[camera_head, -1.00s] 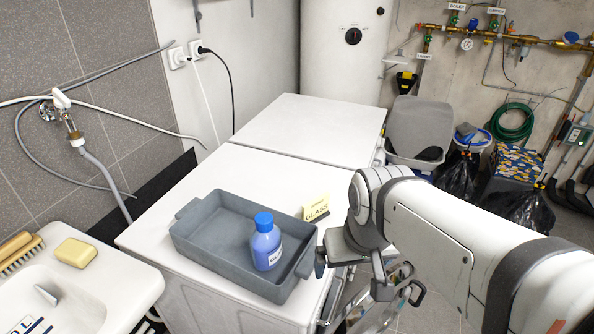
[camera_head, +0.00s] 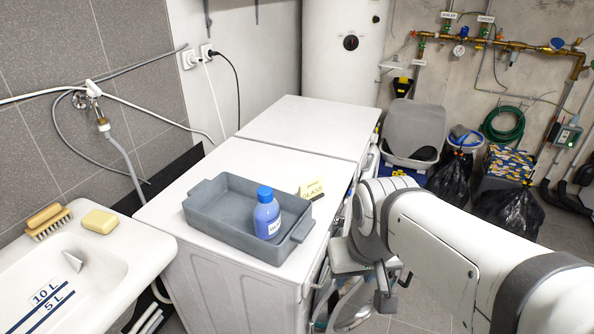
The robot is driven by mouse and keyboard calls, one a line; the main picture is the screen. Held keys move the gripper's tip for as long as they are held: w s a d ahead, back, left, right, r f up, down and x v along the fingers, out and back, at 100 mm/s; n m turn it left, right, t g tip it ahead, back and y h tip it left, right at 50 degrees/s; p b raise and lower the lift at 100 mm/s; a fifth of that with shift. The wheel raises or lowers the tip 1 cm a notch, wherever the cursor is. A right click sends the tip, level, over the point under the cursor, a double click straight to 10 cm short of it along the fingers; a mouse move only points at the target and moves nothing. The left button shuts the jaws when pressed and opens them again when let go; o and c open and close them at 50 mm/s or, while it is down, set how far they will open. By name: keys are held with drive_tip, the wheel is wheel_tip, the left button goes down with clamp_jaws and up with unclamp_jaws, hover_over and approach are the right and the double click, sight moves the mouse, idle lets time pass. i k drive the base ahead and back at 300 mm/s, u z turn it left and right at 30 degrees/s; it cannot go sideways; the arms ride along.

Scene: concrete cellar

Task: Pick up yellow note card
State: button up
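The yellow note card (camera_head: 312,190) stands on the white machine top (camera_head: 336,174), just behind the right part of a grey tray (camera_head: 228,229). It bears dark lettering that seems to read "GLASS". A small dark object lies at its lower right; I cannot tell what it is. My gripper (camera_head: 385,287) hangs beyond the machine's right edge, in front of and to the right of the card, apart from it. Its fingers are mostly hidden or seen edge-on, so their opening is unclear. I see nothing held in it.
A blue bottle (camera_head: 266,216) stands in the tray, near the card. A sink (camera_head: 105,262) with a brush (camera_head: 47,220) and a yellow soap bar (camera_head: 99,221) is at left. A second white top (camera_head: 308,125) behind is clear. Black bags (camera_head: 507,211) stand at right.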

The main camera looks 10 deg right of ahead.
sight(312, 191)
drive_tip(key=u, duration=0.15)
drive_tip(key=k, duration=0.15)
drive_tip(key=u, duration=3.3)
drive_tip(key=k, duration=1.4)
drive_tip(key=z, duration=2.2)
drive_tip(key=i, duration=1)
